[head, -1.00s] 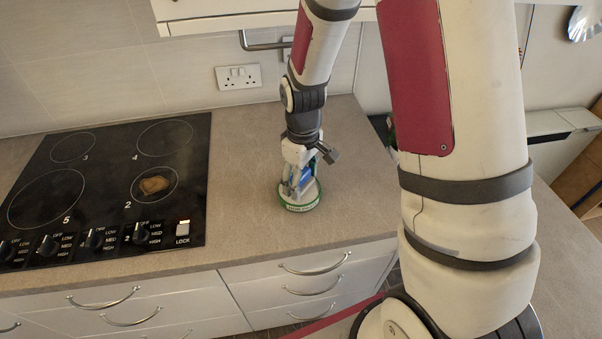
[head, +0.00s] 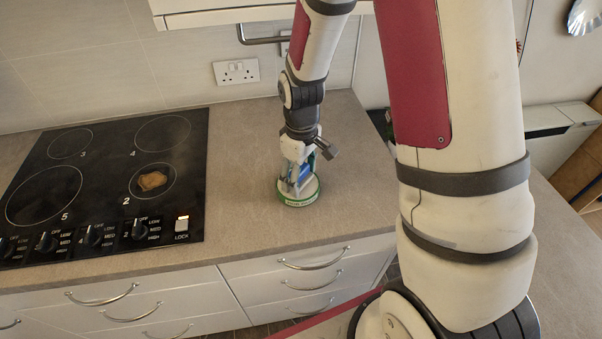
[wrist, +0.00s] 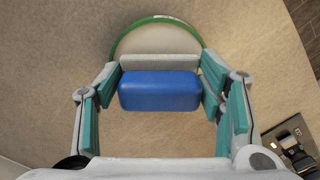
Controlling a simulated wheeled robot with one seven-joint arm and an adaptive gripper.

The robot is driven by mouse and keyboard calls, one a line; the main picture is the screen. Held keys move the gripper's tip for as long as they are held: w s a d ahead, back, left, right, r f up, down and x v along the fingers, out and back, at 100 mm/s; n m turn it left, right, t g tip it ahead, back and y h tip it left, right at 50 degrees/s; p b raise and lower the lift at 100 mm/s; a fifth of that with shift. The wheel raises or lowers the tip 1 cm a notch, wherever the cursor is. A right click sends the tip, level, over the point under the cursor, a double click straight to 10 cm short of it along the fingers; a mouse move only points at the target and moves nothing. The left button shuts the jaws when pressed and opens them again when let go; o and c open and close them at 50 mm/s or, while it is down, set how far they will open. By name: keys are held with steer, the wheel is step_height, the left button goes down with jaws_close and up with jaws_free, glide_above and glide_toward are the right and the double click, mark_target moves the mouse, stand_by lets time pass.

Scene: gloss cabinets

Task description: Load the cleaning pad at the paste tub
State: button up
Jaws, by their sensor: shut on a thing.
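My gripper (head: 300,181) points down over the counter, right of the hob. It is shut on the cleaning pad, whose blue block (wrist: 160,91) shows between the fingers in the wrist view, with a pale grey layer (wrist: 160,62) along its far side. The paste tub (head: 298,199) stands on the counter directly under the gripper, round, with a green labelled rim and a pale top. In the wrist view the tub's green rim (wrist: 158,20) shows beyond the pad. I cannot tell whether the pad touches the paste.
A black hob (head: 105,185) lies to the left, with a brown stain (head: 152,181) on one ring and knobs along its front. A wall socket (head: 236,72) and a rail (head: 262,40) are behind. The counter between hob and tub is clear.

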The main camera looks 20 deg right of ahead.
steer(key=shift+f, duration=0.5)
stand_by(1.2)
steer(key=shift+r+p, duration=1.5)
steer(key=shift+r, duration=2.1)
